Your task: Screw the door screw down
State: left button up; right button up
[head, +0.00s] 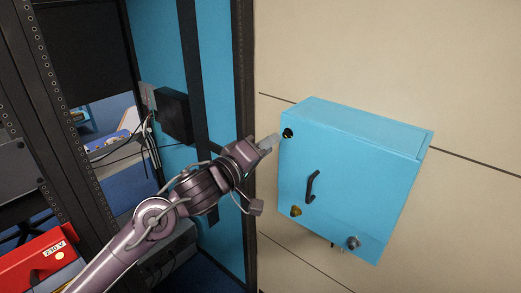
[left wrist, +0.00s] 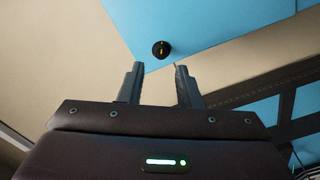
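The blue box (head: 345,180) hangs on the beige wall with its door facing me. A black door screw (head: 288,133) sits at the door's upper left corner. In the left wrist view the screw (left wrist: 161,49) is a black round head with a small yellowish mark. My left gripper (head: 268,143) is just left of the screw in the head view. In the left wrist view its two fingers (left wrist: 158,80) are apart with nothing between them, and the screw shows just beyond their tips. My right gripper is not in view.
The door carries a black handle (head: 312,186), a yellow knob (head: 296,211) and a grey knob (head: 354,243). A dark rack frame (head: 243,110) stands left of the box. A red case (head: 40,262) labelled 230 V is at lower left. The wall right of the box is bare.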

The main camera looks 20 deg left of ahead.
aim_at(285, 135)
pick_arm(q)
jog(key=shift+b+x, duration=0.35)
jog(key=shift+x, duration=0.85)
jog(key=shift+w+d+p, duration=0.15)
jog(key=shift+w+p, duration=0.35)
jog(key=shift+p, duration=0.05)
jog(key=shift+p+x, duration=0.35)
jog(key=shift+x, duration=0.45)
jog(key=shift+w, duration=0.1)
jog(key=shift+f, duration=0.1)
jog(key=shift+c, duration=0.4)
grip_shut()
